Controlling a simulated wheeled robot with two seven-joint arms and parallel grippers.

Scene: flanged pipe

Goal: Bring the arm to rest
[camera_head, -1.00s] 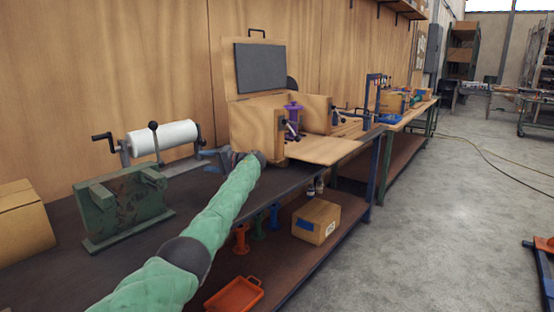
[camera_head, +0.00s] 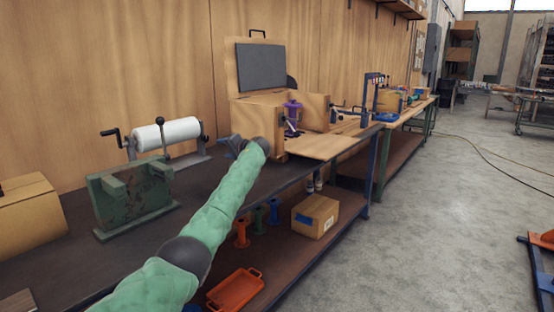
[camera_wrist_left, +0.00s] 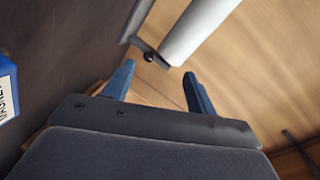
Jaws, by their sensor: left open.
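My left arm, in a green sleeve, reaches over the dark workbench (camera_head: 75,235) in the head view. My left gripper (camera_head: 234,146) is at its far end, just left of the wooden box fixture. In the left wrist view the two blue fingers of the left gripper (camera_wrist_left: 158,88) stand apart with nothing between them. A purple flanged pipe (camera_head: 292,112) stands upright in the wooden fixture (camera_head: 262,113), apart from the gripper. My right gripper is not in view.
A white roll (camera_head: 167,135) on a crank stand and a green metal block (camera_head: 130,197) stand left of the gripper. A cardboard box (camera_head: 315,216), several coloured flanged pipes and an orange tray (camera_head: 235,290) are on the lower shelf. The floor at right is mostly clear.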

